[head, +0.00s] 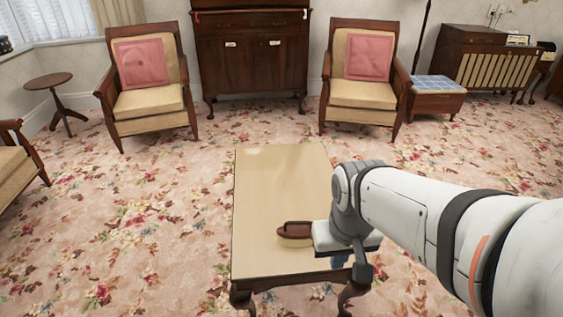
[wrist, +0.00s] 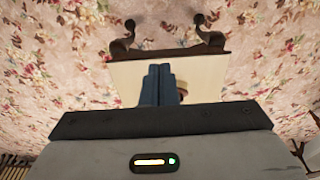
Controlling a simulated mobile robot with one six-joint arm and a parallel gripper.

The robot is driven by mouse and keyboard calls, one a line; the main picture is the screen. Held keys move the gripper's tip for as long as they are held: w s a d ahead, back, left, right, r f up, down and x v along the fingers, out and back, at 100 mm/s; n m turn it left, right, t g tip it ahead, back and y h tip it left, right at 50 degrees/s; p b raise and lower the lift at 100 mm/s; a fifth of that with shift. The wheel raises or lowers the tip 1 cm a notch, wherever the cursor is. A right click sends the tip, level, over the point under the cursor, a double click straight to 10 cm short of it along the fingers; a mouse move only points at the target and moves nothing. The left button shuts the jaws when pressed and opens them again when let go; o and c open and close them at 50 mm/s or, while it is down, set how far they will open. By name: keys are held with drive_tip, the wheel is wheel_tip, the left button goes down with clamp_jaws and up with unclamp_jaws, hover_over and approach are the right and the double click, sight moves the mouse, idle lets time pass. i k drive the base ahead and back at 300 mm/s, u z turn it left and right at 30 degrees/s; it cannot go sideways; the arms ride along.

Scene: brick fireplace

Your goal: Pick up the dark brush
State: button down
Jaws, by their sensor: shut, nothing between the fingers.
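The dark brush (head: 295,230), with a brown back and pale bristles, lies on the light-topped wooden table (head: 270,180) in the head view. Its right end is hidden behind my wrist. My gripper (head: 340,261) is at the table's near right part, to the right of the brush and nearer to me. In the wrist view, my gripper's blue fingers (wrist: 160,70) are together with nothing between them. A small brown and pale part of the brush (wrist: 182,87) shows just right of the fingers, the rest hidden by my gripper body.
Two armchairs (head: 150,100) (head: 362,95) with pink cushions and a dark cabinet (head: 250,60) stand beyond the table. A small round side table (head: 49,81) is at the left. Floral carpet (head: 150,200) lies open around the table, and the rest of the tabletop is bare.

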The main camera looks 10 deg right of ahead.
sight(293, 233)
drive_tip(key=z, duration=2.75)
drive_tip(key=k, duration=1.65)
drive_tip(key=u, duration=1.6)
drive_tip(key=i, duration=1)
